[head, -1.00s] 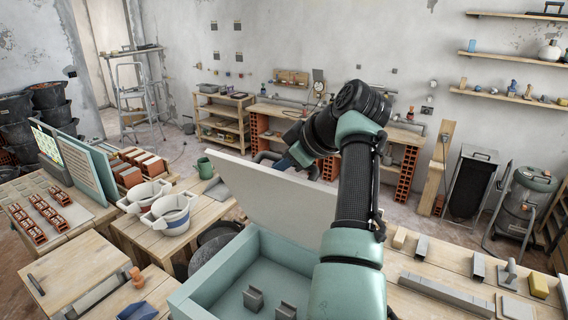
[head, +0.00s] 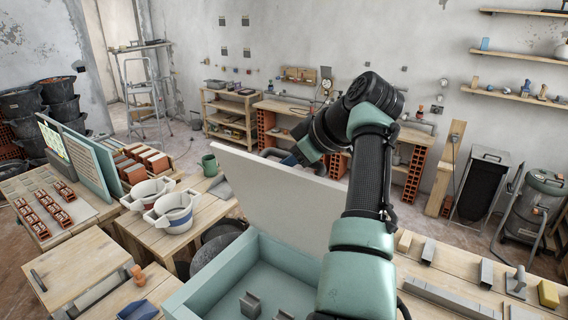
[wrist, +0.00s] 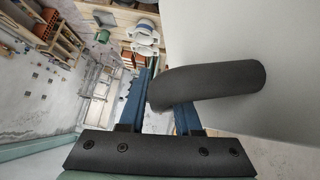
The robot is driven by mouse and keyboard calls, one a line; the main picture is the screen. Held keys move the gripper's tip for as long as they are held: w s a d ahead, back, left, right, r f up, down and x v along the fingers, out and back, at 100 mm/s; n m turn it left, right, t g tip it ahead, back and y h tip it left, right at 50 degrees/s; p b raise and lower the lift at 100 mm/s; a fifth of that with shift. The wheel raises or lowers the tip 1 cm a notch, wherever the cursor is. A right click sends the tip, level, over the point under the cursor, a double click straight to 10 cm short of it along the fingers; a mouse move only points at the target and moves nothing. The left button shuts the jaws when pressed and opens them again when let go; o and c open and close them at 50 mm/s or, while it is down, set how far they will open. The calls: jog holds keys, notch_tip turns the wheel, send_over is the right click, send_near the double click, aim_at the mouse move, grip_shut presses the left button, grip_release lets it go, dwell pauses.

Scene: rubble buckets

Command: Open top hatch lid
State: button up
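The hatch lid (head: 280,195) is a pale flat panel, standing steeply raised at the back of an open teal box (head: 203,280). Its outer face fills the right of the wrist view (wrist: 285,50). A dark rounded bar handle (wrist: 215,88) stands off that face. My gripper (wrist: 162,90) has its two blue fingers on either side of the handle's bent end and appears closed on it. The handle partly covers one finger. In the head view, my arm reaches over the box, and the fingertips and handle are hidden behind the lid.
Two grey blocks (head: 251,304) sit inside the box. White buckets (head: 173,213) stand on a wooden table at left. A bench with loose blocks (head: 428,251) lies at right. A workbench (head: 287,110) and a shelf unit (head: 230,118) stand along the back wall.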

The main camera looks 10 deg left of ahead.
aim_at(325, 172)
jog(key=shift+s+d+r+b, duration=0.15)
jog(key=shift+d+r+b, duration=0.3)
jog(key=shift+b, duration=0.15)
jog(key=b+v, duration=0.5)
jog(key=v, duration=0.6)
jog(key=shift+s+d+r, duration=0.15)
jog(key=shift+s+r, duration=0.05)
jog(key=shift+r, duration=0.1)
